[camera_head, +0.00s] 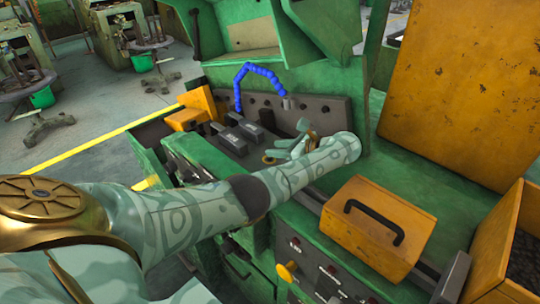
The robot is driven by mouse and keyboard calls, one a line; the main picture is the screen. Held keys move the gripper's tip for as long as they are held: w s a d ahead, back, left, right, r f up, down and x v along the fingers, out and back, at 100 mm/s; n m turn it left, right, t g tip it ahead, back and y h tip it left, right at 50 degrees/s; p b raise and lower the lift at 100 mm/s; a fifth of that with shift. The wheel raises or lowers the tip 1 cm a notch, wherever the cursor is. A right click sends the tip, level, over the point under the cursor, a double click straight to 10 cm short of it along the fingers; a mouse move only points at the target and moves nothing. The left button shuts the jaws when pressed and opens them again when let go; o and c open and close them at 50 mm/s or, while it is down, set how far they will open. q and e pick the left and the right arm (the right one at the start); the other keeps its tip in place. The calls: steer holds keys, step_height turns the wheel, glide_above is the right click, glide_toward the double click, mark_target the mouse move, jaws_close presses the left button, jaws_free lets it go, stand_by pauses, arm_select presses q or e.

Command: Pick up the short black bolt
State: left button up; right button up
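My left arm reaches in from the left across the green machine, and its wrist bends back toward the left. My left gripper (287,142) is small in the picture, above the machine bed beside the black blocks. Its pale fingers look spread apart, with nothing visible between them. I cannot make out a short black bolt as a separate thing. An orange bin (497,238) at the right edge holds dark small pieces (524,258), too small to tell apart. My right gripper is not in view.
An orange box with a black handle (377,225) sits on the green machine (440,185). Black clamp blocks (232,142) and a blue jointed hose (258,70) stand near the gripper. A large orange panel (460,85) rises at right. Grey floor (95,110) lies open at left.

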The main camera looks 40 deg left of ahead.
mark_target(265, 157)
arm_select(q)
steer(key=x, duration=0.5)
steer(key=shift+s+a+f, duration=0.15)
steer(key=shift+s+f, duration=0.15)
steer(key=shift+f, duration=0.05)
steer(key=shift+c, duration=0.8)
jaws_close()
